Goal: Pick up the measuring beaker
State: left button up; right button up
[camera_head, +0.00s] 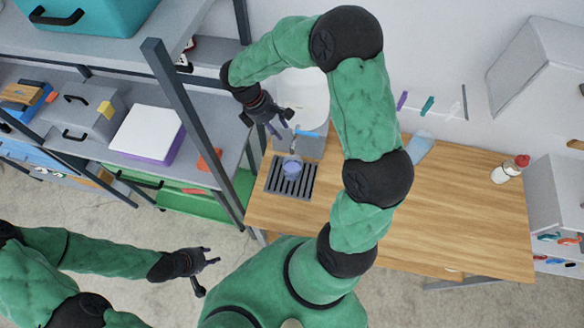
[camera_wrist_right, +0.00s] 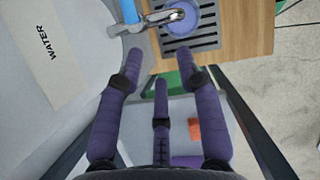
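The measuring beaker (camera_head: 292,166) looks like a small bluish cup standing on a dark slatted drain grate (camera_head: 278,190) at the wooden table's left end. A metal spout above it hides part of it. In the right wrist view the beaker (camera_wrist_right: 183,22) is at the top, beyond the fingertips, under the spout (camera_wrist_right: 165,16). My right gripper (camera_head: 280,122) is open and empty, above and slightly left of the beaker in the head view. Its spread fingers (camera_wrist_right: 161,65) also show in the wrist view. My left gripper (camera_head: 208,268) is open and empty over the floor at lower left.
A white water tank (camera_head: 305,92) labelled WATER (camera_wrist_right: 44,55) stands behind the grate, close to my right gripper. A dark shelf post (camera_head: 192,125) rises left of the table. A bottle with a red cap (camera_head: 508,170) stands at right. The wooden tabletop (camera_head: 455,205) is mostly clear.

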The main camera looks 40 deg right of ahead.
jog(key=w+a+f+b+x, duration=0.1)
jog(key=b+x, duration=0.4)
jog(key=x, duration=1.1)
jog(key=shift+w+a+b, duration=0.4)
jog(key=shift+w, duration=0.2)
jog(key=shift+f, duration=0.1)
jog(key=shift+c, duration=0.3)
grip_shut()
